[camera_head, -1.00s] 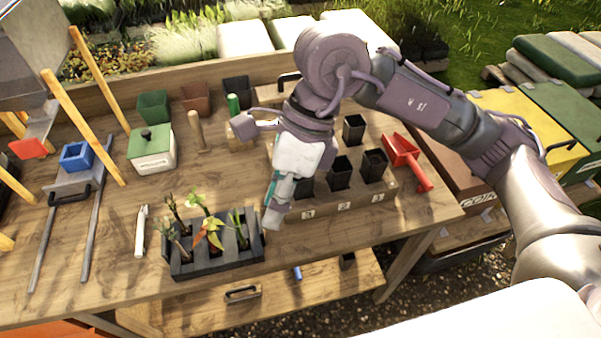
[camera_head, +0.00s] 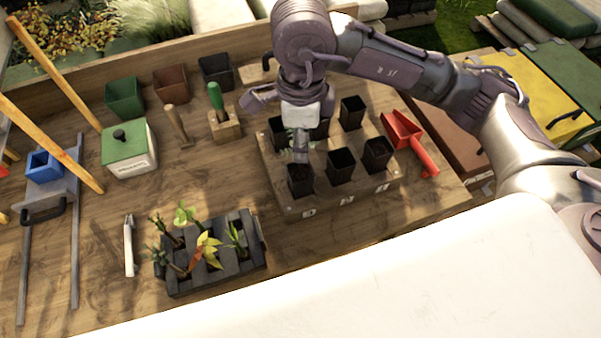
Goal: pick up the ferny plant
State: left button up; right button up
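Other seedlings stand in this tray, including a yellow-orange leafy one (camera_head: 206,250) and a grassy one (camera_head: 236,238). My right gripper (camera_head: 301,153) points down over the wooden pot holder, well to the right of and behind the tray. Thin green leaf-like bits show beside its fingers; I cannot tell whether they are held. Its finger opening is hidden. My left gripper is out of view.
Black pots (camera_head: 341,163) stand in the wooden pot holder (camera_head: 347,196). A red scoop (camera_head: 403,131) lies to its right. A green-lidded box (camera_head: 130,150), a wooden-handled tool (camera_head: 178,125) and a green-handled tool (camera_head: 216,98) stand behind. A white-handled tool (camera_head: 129,246) lies left of the tray.

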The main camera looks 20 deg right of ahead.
aim_at(301, 175)
jog(key=shift+w+f, duration=0.1)
jog(key=shift+f, duration=0.45)
jog(key=shift+w+f, duration=0.1)
jog(key=shift+f, duration=0.2)
jog(key=shift+f+p, duration=0.6)
jog(key=shift+p, duration=0.1)
notch_tip(301, 175, down, 4)
jog(key=shift+r+p, duration=0.25)
jog(key=shift+p, duration=0.45)
jog(key=shift+f, duration=0.25)
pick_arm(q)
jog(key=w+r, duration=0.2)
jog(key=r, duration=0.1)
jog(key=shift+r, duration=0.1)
pick_arm(e)
grip_shut()
